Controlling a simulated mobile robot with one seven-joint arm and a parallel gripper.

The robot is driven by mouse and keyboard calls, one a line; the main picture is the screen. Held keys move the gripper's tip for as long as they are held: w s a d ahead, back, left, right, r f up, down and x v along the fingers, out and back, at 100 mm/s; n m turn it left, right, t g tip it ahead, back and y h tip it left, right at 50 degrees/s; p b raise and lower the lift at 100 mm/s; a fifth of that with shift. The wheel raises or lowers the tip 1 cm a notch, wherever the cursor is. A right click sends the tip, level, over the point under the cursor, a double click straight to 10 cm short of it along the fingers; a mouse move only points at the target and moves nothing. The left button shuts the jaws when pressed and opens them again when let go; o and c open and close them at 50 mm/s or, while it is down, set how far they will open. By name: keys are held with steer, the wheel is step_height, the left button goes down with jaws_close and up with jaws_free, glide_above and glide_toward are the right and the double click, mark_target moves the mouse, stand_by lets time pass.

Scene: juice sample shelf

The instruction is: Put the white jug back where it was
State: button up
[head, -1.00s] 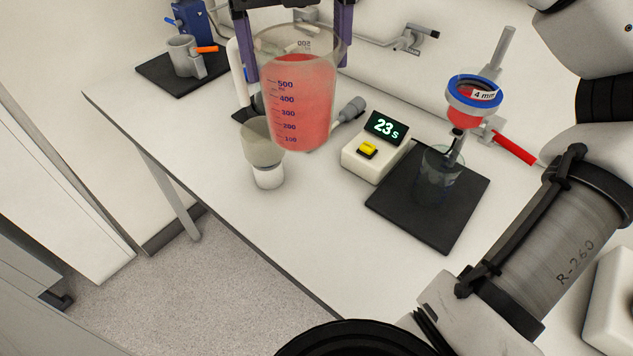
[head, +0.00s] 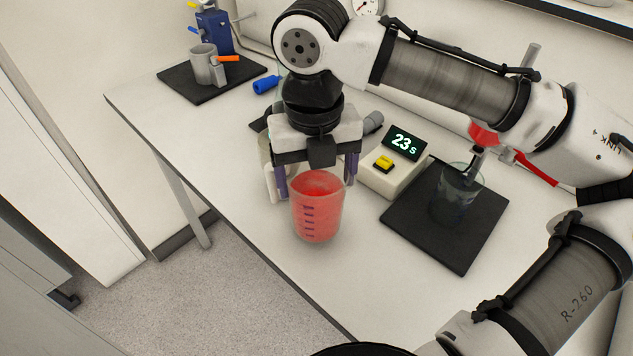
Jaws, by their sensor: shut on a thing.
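The jug (head: 318,212) is a clear graduated vessel full of red liquid, not white in its body. It is upright above the front part of the bench, left of the timer. A pale upright strip at its left looks like its white handle (head: 270,182). My gripper (head: 318,172) comes down from above, shut on the jug near its rim, with a purple finger at each side. The jug's base is on or very near the bench top; I cannot tell which.
A timer (head: 404,143) reading 23 s stands right of the gripper. A black mat (head: 462,252) with a glass beaker (head: 458,195) lies further right. A grey cup (head: 205,66) stands on another mat (head: 180,80) at back left. A blue bottle (head: 266,85) lies behind. Bench front-left is clear.

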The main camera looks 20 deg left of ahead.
steer(key=shift+f, duration=1.05)
steer(key=shift+f, duration=0.1)
steer(key=o, duration=1.5)
steer(key=shift+f, duration=0.1)
step_height(320, 180, up, 12)
steer(key=shift+r, duration=0.2)
steer(key=shift+a, duration=0.1)
